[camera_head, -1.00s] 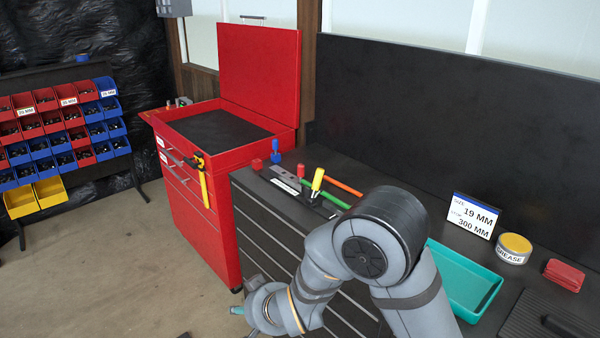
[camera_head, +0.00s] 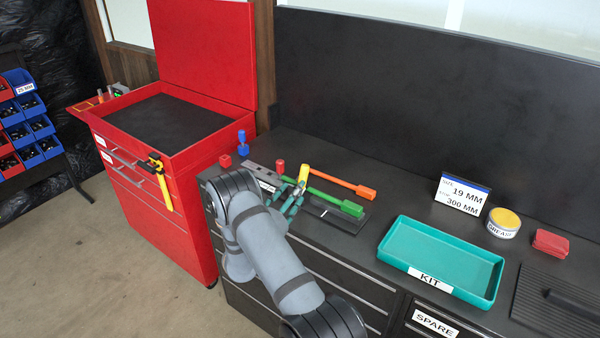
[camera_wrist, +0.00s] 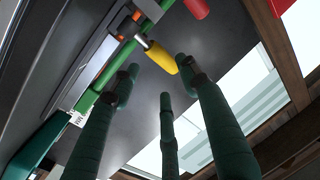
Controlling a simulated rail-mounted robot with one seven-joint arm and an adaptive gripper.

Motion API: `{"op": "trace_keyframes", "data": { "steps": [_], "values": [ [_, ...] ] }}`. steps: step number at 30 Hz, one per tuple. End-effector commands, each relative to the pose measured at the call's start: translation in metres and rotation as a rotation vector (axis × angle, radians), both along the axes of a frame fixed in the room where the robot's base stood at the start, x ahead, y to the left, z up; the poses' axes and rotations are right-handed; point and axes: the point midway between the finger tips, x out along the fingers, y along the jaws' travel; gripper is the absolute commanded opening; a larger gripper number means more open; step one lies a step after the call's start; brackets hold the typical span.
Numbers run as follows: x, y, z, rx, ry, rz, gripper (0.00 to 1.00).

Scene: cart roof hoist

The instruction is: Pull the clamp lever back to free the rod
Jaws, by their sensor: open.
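The clamp lever has a yellow handle (camera_head: 304,172) standing up beside the green rod (camera_head: 335,202) on the bench. In the wrist view the yellow handle (camera_wrist: 162,56) sits on a metal stem, just beyond the fingertips. The green rod also shows in the wrist view (camera_wrist: 150,22), running past the lever's base. My gripper (camera_head: 294,192) has dark green fingers and is at the near side of the lever. In the wrist view my gripper (camera_wrist: 158,78) is open, its fingers spread and nothing between them. The fingers and arm partly hide the clamp in the head view.
An orange rod (camera_head: 342,181) lies behind the green one. Red (camera_head: 280,167) and blue (camera_head: 242,142) knobs stand nearby. A teal kit tray (camera_head: 398,262), size sign (camera_head: 462,195) and grease tin (camera_head: 503,222) are to the right. A red tool chest (camera_head: 170,235) stands left.

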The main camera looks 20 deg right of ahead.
Motion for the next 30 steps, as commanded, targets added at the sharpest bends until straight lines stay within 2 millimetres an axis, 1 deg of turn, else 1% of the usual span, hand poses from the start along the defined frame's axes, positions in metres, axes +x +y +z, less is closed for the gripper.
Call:
{"op": "trace_keyframes", "data": {
  "steps": [1,6,10,15,19,27,30],
  "values": [
    [0.005,-0.009,0.004,0.001,-0.001,-0.005,0.45],
    [0.026,-0.034,0.005,0.001,-0.002,-0.003,0.45],
    [0.041,-0.051,0.004,0.002,-0.001,-0.002,0.45],
    [0.053,-0.064,0.002,0.001,0.0,0.001,0.45],
    [0.057,-0.068,0.001,0.001,0.001,0.001,0.45],
    [0.058,-0.068,0.001,0.001,0.001,0.002,0.45],
    [0.058,-0.068,0.001,0.001,0.001,0.002,0.39]
  ]
}}
